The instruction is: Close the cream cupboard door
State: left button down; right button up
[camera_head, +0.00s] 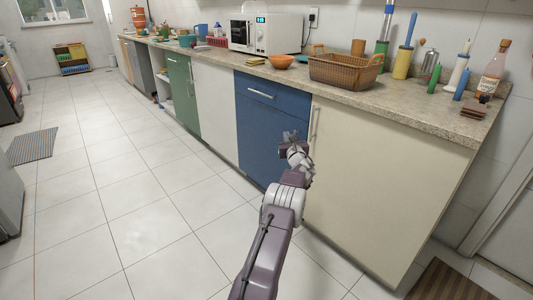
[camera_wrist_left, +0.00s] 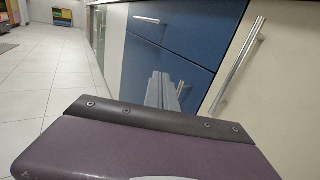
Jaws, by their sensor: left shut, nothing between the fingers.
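The cream cupboard door (camera_head: 385,175) is at the right end of the counter front, with a vertical bar handle (camera_head: 313,123) near its left edge. It looks about flush with the blue front beside it; I cannot tell whether a small gap is left. The door (camera_wrist_left: 285,90) and its handle (camera_wrist_left: 238,66) also show at the right of the left wrist view. My left gripper (camera_head: 290,137) is shut and empty, in front of the blue cabinet, just left of the door's handle edge. Its fingers (camera_wrist_left: 163,92) point toward the blue front in the wrist view. Whether they touch it is unclear.
A blue cabinet (camera_head: 262,125) with drawer handle stands left of the door, then a pale panel (camera_head: 214,105) and a green door (camera_head: 182,90). The countertop (camera_head: 400,105) carries a wicker basket (camera_head: 345,70) and bottles.

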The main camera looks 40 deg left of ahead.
pick_arm(q)
jog(key=s+p, duration=0.1)
jog(key=s, duration=0.6)
jog(key=shift+s+f, duration=0.35)
pick_arm(e)
jog(key=shift+w+d+r, duration=0.1)
jog(key=shift+w+r, duration=0.3)
jog(key=shift+w, duration=0.1)
pick_arm(q)
jog(key=shift+a, duration=0.1)
